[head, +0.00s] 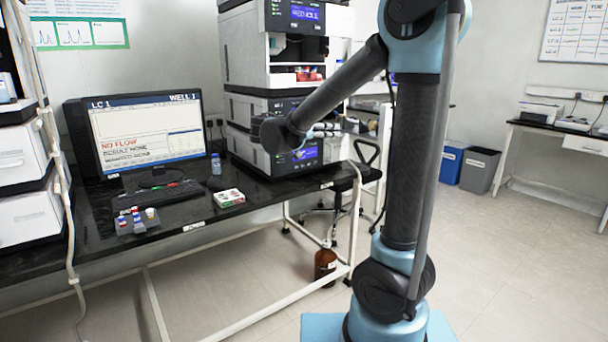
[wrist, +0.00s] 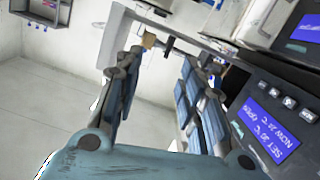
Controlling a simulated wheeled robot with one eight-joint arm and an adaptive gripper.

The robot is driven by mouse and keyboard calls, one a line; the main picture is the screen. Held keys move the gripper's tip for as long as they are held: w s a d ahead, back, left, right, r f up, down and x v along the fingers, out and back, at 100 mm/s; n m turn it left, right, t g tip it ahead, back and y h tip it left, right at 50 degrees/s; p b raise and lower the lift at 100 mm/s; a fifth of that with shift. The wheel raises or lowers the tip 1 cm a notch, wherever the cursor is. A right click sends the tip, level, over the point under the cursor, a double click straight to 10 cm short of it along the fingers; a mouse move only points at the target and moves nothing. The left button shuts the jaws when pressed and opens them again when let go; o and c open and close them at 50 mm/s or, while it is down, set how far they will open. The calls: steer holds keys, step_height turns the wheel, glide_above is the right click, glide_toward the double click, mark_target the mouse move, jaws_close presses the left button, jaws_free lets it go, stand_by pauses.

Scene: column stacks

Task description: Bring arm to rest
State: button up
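My arm rises from its blue base on the right of the head view and reaches left, toward the instrument stack (head: 288,102) on the bench. My gripper (head: 368,126) shows partly behind the forearm's end, in front of the stack's right side. In the wrist view my gripper (wrist: 160,58) has its two blue-padded fingers apart, with floor and pale casing visible between them. I see nothing held. A panel with a blue display (wrist: 268,133) reading a set temperature and "OPEN" is close to the right finger.
The black bench (head: 170,212) holds a monitor (head: 147,130), keyboard (head: 158,195), vial rack (head: 137,220), small box (head: 229,198) and blue-capped bottle (head: 216,165). A brown bottle (head: 325,264) stands on the floor below. A chair (head: 368,165) is behind my arm.

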steer(key=s+d+f+n+g+y, duration=0.55)
steer(key=s+d+f, duration=0.65)
steer(key=s+d, duration=0.3)
steer(key=s+a+f+n+y, duration=0.2)
steer(key=s+f+y, duration=0.2)
steer(key=s+f, duration=0.3)
steer(key=s+a+f+n+g+y, duration=0.1)
steer(key=s+a+f+n+y, duration=0.1)
steer(key=s+f+y, duration=0.2)
steer(key=s+f, duration=0.3)
steer(key=s, duration=0.2)
steer(key=shift+f+g, duration=0.15)
steer(key=shift+g, duration=0.1)
steer(key=shift+w+f, duration=0.15)
steer(key=shift+w, duration=0.25)
